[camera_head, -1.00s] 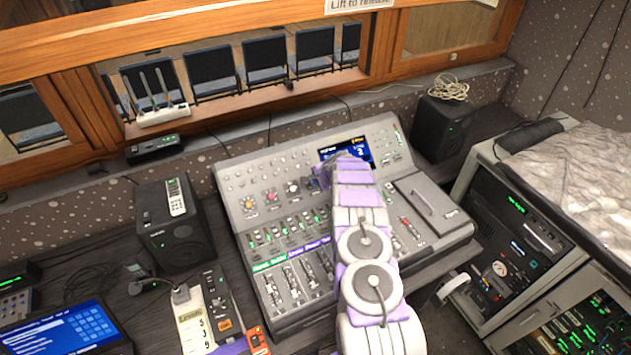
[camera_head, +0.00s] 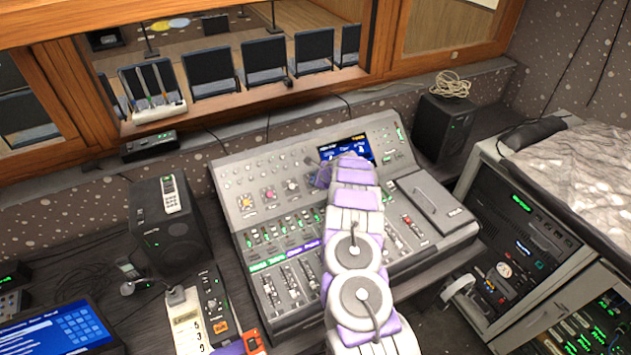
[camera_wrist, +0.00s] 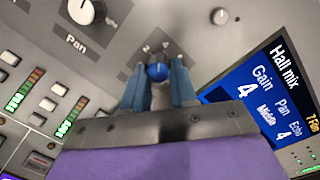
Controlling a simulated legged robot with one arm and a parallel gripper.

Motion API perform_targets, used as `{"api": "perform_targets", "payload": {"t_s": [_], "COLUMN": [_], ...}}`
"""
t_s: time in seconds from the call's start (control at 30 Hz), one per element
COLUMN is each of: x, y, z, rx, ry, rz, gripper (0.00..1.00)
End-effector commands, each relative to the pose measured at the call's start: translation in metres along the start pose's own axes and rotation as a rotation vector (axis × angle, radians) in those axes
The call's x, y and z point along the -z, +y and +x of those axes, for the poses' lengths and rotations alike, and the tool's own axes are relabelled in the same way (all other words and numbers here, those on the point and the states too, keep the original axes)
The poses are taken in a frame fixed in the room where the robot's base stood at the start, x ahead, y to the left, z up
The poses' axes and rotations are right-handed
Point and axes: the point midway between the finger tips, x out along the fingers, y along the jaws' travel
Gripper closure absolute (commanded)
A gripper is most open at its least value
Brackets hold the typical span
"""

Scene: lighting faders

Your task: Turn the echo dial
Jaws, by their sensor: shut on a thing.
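In the wrist view, a small blue dial (camera_wrist: 158,72) sits on the grey mixing panel, between the two blue fingers of my gripper (camera_wrist: 160,80). The fingers are shut on it. Its own label is hidden or too small to read. In the head view, my gripper (camera_head: 320,175) reaches down to the upper panel of the mixing console (camera_head: 235,180), left of the display (camera_head: 345,149). There the dial is hidden behind my gripper.
A white-topped Pan dial (camera_wrist: 86,12) stands to the left in the wrist view. In the head view, orange (camera_head: 246,203), pink (camera_head: 270,194) and white (camera_head: 292,186) dials line up left of my gripper. Faders (camera_head: 290,285) fill the lower console. Speakers (camera_head: 165,225) (camera_head: 443,128) flank it.

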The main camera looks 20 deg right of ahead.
Motion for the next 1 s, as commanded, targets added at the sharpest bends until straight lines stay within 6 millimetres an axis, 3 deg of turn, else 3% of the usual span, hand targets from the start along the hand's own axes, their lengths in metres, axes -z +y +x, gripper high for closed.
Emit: {"api": "perform_targets", "payload": {"t_s": [0.4,0.9,0.93,1.0], "x": [0.0006,0.0004,0.0004,0.0004], "y": [-0.0004,-0.0009,-0.0009,-0.0008], "z": [-0.0005,-0.0007,-0.0007,-0.0007], "rx": [0.017,0.019,0.019,0.019], "ry": [-0.009,-0.010,-0.010,-0.010], "rz": [0.162,0.178,0.178,0.177], "gripper": [1.00,1.00,0.71,0.64]}}
